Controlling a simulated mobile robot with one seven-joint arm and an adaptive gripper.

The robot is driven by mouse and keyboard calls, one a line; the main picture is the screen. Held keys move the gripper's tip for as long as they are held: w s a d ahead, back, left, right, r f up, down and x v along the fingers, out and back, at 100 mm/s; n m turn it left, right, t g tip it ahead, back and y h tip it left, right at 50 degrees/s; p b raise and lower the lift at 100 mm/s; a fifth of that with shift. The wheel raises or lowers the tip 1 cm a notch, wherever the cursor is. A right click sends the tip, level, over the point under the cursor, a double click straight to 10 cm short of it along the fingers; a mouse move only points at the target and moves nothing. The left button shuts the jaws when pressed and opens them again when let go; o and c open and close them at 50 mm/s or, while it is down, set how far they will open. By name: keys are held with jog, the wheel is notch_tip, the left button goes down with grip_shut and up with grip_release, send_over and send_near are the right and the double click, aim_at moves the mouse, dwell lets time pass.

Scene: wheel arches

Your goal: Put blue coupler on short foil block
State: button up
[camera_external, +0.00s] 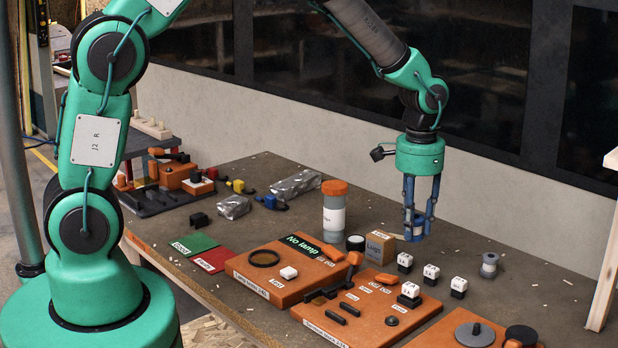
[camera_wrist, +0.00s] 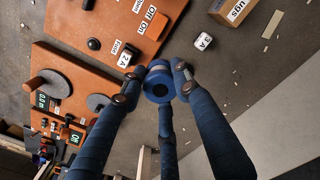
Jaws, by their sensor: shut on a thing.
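My gripper (camera_external: 418,212) is shut on the blue coupler (camera_external: 414,235), a short spool with a blue flange and a pale label, at the back right of the table. In the wrist view, the fingers close around the coupler (camera_wrist: 157,88), whose round end shows a dark central hole. I cannot tell whether its lower end touches the table. The short foil block (camera_external: 234,207), a crumpled silver lump, lies at the left of the table, well left of my gripper. A longer foil block (camera_external: 296,185) lies behind it. No foil block shows in the wrist view.
An orange-capped jar (camera_external: 334,207) and a cardboard box (camera_external: 380,247) stand between my gripper and the foil blocks. Several black-and-white cubes (camera_external: 431,274) and a grey spool (camera_external: 488,265) stand nearby. Orange boards (camera_external: 262,288) fill the front. A blue-and-black piece (camera_external: 271,202) lies near the short block.

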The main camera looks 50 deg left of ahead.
jog(key=s+a+n+p, duration=0.2)
jog(key=a+n, duration=0.2)
jog(key=a, duration=1.3)
jog(key=s+a+n+p, duration=0.2)
jog(key=a+n+p, duration=0.15)
jog(key=a, duration=1.35)
jog(key=s+a+n+p, duration=0.1)
jog(key=s+a+n, duration=0.2)
jog(key=s+a, duration=0.5)
jog(key=s+a+n+p, duration=0.1)
jog(key=s+a+n, duration=0.3)
jog(key=a, duration=0.6)
jog(key=shift+m, duration=0.55)
jog(key=shift+s+a+f, duration=0.1)
jog(key=shift+s+f, duration=0.1)
jog(key=shift+f, duration=0.6)
jog(key=shift+s+d+f, duration=0.1)
jog(key=shift+s+f, duration=0.05)
jog(key=shift+f, duration=0.7)
jog(key=shift+s+a+f, duration=0.1)
jog(key=shift+s+f, duration=0.1)
jog(key=shift+f, duration=0.6)
send_over(233, 200)
jog(key=shift+f, duration=0.75)
